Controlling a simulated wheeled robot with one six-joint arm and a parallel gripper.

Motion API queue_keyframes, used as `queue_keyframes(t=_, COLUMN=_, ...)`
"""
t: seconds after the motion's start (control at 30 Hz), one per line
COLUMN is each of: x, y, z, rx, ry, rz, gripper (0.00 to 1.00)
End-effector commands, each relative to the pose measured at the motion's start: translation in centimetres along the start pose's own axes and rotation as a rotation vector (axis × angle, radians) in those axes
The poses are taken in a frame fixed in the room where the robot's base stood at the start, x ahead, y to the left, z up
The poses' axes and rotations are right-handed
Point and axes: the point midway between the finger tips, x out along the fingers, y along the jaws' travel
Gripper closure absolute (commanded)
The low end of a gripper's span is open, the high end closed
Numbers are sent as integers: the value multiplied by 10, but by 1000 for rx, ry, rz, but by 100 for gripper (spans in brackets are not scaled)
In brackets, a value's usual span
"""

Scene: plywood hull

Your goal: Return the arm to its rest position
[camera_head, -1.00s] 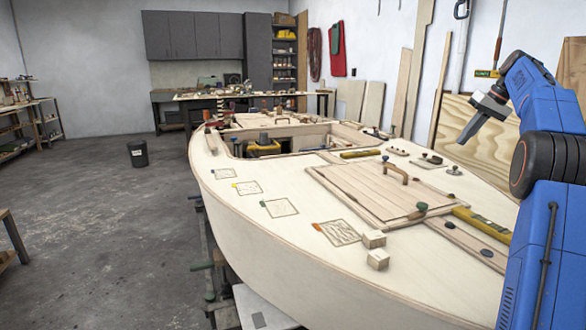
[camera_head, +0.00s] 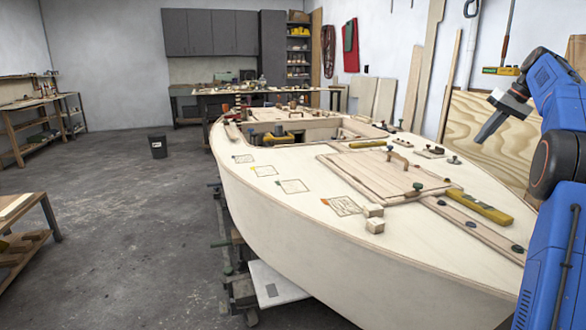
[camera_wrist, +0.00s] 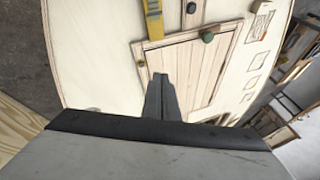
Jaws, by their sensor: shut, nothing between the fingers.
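My blue arm stands at the right edge of the head view, raised and bent at the elbow. My gripper (camera_head: 488,128) points down and to the left above the right side of the plywood hull (camera_head: 300,217). Its fingers are together with nothing between them and touch nothing. In the wrist view my gripper (camera_wrist: 160,85) shows as closed grey fingers over the deck, with a wooden hatch panel (camera_wrist: 205,60) below. The hatch panel (camera_head: 372,174) also lies on the deck in the head view.
Yellow levels (camera_head: 480,207) and wooden blocks (camera_head: 374,226) lie on the deck. Plywood sheets (camera_head: 470,118) lean on the wall behind my arm. A black bin (camera_head: 158,146) stands on the open floor at left. A low wooden bench (camera_head: 30,215) is at the left edge.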

Motion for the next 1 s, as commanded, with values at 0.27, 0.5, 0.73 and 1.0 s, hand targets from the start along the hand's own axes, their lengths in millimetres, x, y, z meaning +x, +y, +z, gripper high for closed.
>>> queue_keyframes(t=0.27, x=0, y=-22, z=7, rx=7, ry=-3, rz=12, gripper=100)
queue_keyframes(t=0.5, x=0, y=-49, z=19, rx=15, ry=-6, rz=30, gripper=100)
queue_keyframes(t=0.73, x=2, y=-90, z=42, rx=27, ry=-11, rz=57, gripper=100)
queue_keyframes(t=1.0, x=11, y=-158, z=101, rx=41, ry=-14, rz=110, gripper=100)
